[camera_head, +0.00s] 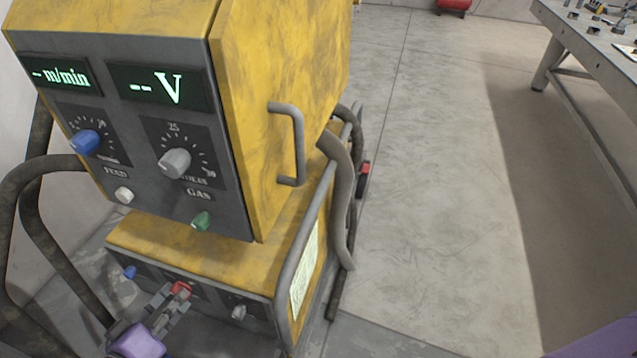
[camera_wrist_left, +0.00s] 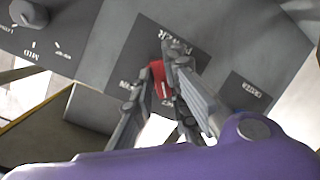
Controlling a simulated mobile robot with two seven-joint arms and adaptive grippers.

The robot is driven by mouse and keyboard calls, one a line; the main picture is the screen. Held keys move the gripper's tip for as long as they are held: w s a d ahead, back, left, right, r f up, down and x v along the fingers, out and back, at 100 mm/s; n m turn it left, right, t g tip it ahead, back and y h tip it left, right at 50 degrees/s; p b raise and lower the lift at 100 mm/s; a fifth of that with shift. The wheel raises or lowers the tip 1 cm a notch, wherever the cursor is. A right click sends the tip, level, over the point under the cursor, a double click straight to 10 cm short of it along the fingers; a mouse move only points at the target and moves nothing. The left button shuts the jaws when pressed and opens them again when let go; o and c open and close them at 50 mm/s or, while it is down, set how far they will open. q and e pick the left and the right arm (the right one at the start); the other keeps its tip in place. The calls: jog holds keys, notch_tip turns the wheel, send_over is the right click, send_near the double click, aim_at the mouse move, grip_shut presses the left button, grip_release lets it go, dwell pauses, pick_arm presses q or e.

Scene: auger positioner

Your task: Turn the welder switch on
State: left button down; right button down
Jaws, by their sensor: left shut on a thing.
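The yellow welder (camera_head: 285,90) stands at the left in the head view. Its red switch (camera_head: 181,288) is low on the front panel, and it also shows in the left wrist view (camera_wrist_left: 158,72) on a dark plate with a power label. My left gripper (camera_head: 176,297) is at the switch, with its fingers (camera_wrist_left: 158,88) closed around it. The fingers hide part of the switch, so I cannot tell its exact position. My right gripper is out of view.
Above are two lit displays (camera_head: 160,87) with dashes, a blue knob (camera_head: 85,142), a grey knob (camera_head: 174,163) and a green button (camera_head: 201,221). Thick hoses (camera_head: 38,215) hang at the left. A metal table (camera_head: 590,45) stands at the far right. The floor between is clear.

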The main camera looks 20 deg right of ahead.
pick_arm(q)
jog(key=m+t, duration=0.1)
jog(key=m, duration=0.3)
jog(key=m+t+y, duration=0.1)
jog(key=m+t, duration=0.1)
jog(key=m, duration=0.3)
jog(key=m+t+y, duration=0.1)
jog(key=m, duration=0.3)
jog(key=shift+f+m+t, duration=0.35)
jog(key=shift+m+t, duration=0.05)
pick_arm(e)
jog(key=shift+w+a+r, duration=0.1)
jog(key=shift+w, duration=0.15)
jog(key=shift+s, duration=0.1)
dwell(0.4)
